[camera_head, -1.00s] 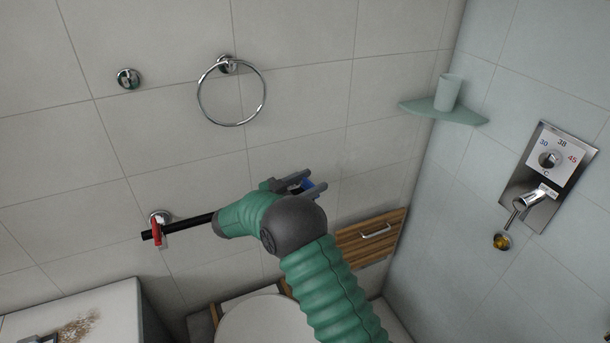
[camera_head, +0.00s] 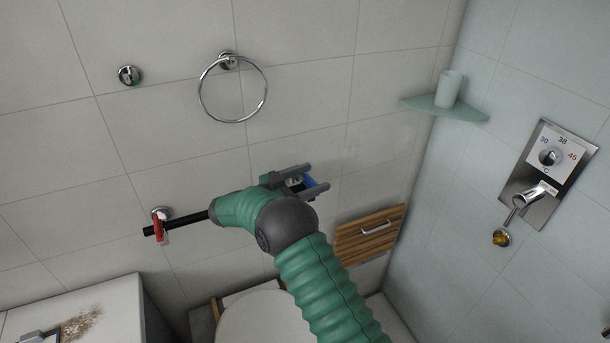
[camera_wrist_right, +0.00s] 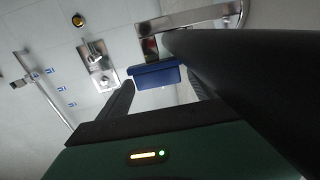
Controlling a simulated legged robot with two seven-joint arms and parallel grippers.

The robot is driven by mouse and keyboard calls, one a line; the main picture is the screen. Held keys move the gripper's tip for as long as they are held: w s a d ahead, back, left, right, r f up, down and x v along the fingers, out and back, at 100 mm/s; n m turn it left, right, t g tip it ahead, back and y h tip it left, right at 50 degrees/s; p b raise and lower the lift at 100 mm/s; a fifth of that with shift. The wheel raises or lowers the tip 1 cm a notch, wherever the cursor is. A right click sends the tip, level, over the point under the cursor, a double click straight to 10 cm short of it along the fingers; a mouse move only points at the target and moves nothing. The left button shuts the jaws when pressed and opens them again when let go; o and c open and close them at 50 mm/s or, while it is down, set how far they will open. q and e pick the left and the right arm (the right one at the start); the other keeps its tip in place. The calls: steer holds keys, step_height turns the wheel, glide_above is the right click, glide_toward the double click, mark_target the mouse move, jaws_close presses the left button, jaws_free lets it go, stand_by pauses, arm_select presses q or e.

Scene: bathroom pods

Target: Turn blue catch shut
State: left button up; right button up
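The blue catch (camera_head: 296,182) shows as a small blue piece at the tiled wall, partly hidden by my right gripper (camera_head: 317,177). The gripper's two grey fingers are apart, with the blue piece between them. In the right wrist view the blue catch (camera_wrist_right: 153,75) is a dark blue block beyond the gap between the dark fingers (camera_wrist_right: 160,92). Whether either finger touches it I cannot tell. My left gripper does not show.
A towel ring (camera_head: 232,122) hangs above. A wooden panel with a handle (camera_head: 369,235) is to the right, below the corner shelf (camera_head: 444,109). A white cabinet (camera_head: 115,310) stands lower left.

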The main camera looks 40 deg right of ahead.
steer(key=w+a+b, duration=0.1)
steer(key=a, duration=0.6)
steer(key=shift+w+a, duration=0.25)
steer(key=shift+a, duration=0.05)
steer(key=shift+r, duration=0.1)
steer(key=shift+c, duration=0.2)
